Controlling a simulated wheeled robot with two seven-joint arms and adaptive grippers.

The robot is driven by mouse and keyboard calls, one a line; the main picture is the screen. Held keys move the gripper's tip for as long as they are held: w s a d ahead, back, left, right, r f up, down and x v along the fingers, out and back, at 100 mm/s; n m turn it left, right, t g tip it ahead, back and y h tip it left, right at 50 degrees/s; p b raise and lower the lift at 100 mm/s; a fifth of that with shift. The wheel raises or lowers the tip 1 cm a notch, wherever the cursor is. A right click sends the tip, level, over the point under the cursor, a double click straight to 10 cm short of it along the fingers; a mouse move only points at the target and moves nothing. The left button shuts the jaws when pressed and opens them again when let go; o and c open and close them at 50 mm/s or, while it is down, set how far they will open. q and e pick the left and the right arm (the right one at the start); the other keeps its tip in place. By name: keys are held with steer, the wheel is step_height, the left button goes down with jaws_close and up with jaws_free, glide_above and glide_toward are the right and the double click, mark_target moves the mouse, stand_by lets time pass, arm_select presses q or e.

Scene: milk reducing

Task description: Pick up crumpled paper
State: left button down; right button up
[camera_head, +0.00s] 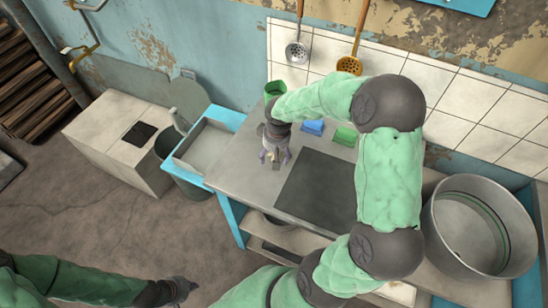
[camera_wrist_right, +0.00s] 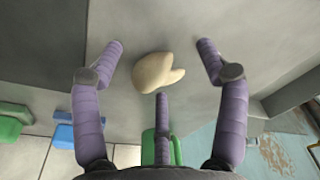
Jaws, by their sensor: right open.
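A pale cream crumpled lump, the crumpled paper (camera_wrist_right: 155,73), lies on the grey counter in the right wrist view. It has a notch on its right side. My right gripper (camera_wrist_right: 161,62) is open above it, with one purple finger on the left, one on the right and one below the paper. The fingers look apart from it. In the head view my right gripper (camera_head: 274,156) points down at the counter's left part and mostly hides the paper. My left gripper (camera_head: 180,290) is low at the left, over the floor, its fingers too dark to read.
The grey counter (camera_head: 240,170) holds a dark panel (camera_head: 318,188), a blue block (camera_head: 313,127), a green block (camera_head: 345,136) and a green container (camera_head: 275,90). A large metal pot (camera_head: 440,225) stands at the right. A bin (camera_head: 172,150) stands left of the counter.

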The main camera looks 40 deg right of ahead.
steer(key=shift+r, duration=0.1)
steer(key=c, duration=0.8)
steer(key=shift+r, duration=0.55)
step_height(320, 180, up, 2)
steer(key=shift+r+p, duration=0.1)
steer(key=shift+p, duration=0.6)
steer(key=a+r+p, duration=0.1)
steer(key=a+r, duration=0.2)
steer(key=a, duration=0.1)
steer(key=a+r+p, duration=0.2)
steer(key=a+r, duration=0.1)
steer(key=a, duration=0.2)
steer(key=a+r+p, duration=0.1)
steer(key=a+r, duration=0.2)
steer(key=a, duration=0.2)
steer(key=shift+w+r, duration=0.35)
steer(key=shift+w, duration=0.05)
steer(key=shift+w+f, duration=0.1)
